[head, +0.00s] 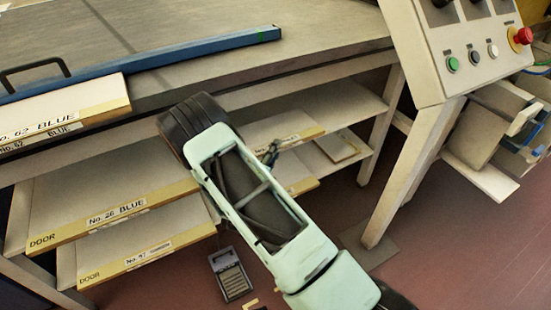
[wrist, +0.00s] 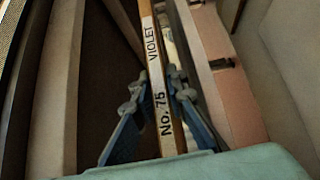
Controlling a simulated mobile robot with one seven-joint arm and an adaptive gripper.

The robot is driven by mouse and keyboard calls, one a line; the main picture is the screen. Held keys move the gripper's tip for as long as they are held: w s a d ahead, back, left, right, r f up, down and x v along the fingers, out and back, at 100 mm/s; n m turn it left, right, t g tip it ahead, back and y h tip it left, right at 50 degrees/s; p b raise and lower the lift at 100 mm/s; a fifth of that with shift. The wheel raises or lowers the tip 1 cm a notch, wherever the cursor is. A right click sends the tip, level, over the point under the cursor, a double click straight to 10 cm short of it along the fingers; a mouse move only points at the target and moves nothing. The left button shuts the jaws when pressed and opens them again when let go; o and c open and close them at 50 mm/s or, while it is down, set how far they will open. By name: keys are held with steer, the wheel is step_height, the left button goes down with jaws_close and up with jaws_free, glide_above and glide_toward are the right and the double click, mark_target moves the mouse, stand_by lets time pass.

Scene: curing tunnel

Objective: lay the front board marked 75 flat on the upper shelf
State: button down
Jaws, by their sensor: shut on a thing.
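The board marked No. 75 VIOLET (wrist: 153,62) shows edge-on in the wrist view, with its white label on a yellow-brown front edge. My gripper (wrist: 158,100) has its blue fingers on either side of that edge and is shut on the board. In the head view my gripper (head: 271,153) is at the right-hand shelf bay, close to a yellow-edged board (head: 292,139) at upper shelf level. This appears to be the same board, but its number is not readable there. My arm hides part of the bay, so whether the board touches the upper shelf (head: 345,100) cannot be told.
Boards marked No. 26 BLUE (head: 118,213) and another below (head: 150,253) fill the left bay. More boards (head: 65,118) lie on the bench top beside a blue bar (head: 180,55). A control box (head: 465,50) and the bench leg (head: 382,125) stand right. A grey device (head: 231,273) is below.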

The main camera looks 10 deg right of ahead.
steer(key=shift+w+f+b, duration=0.2)
steer(key=shift+f+b, duration=0.3)
steer(key=shift+f, duration=1.2)
steer(key=shift+f, duration=0.15)
steer(key=c, duration=1.9)
jaws_free()
steer(key=shift+c, duration=0.2)
steer(key=p+v, duration=0.2)
steer(key=v, duration=1)
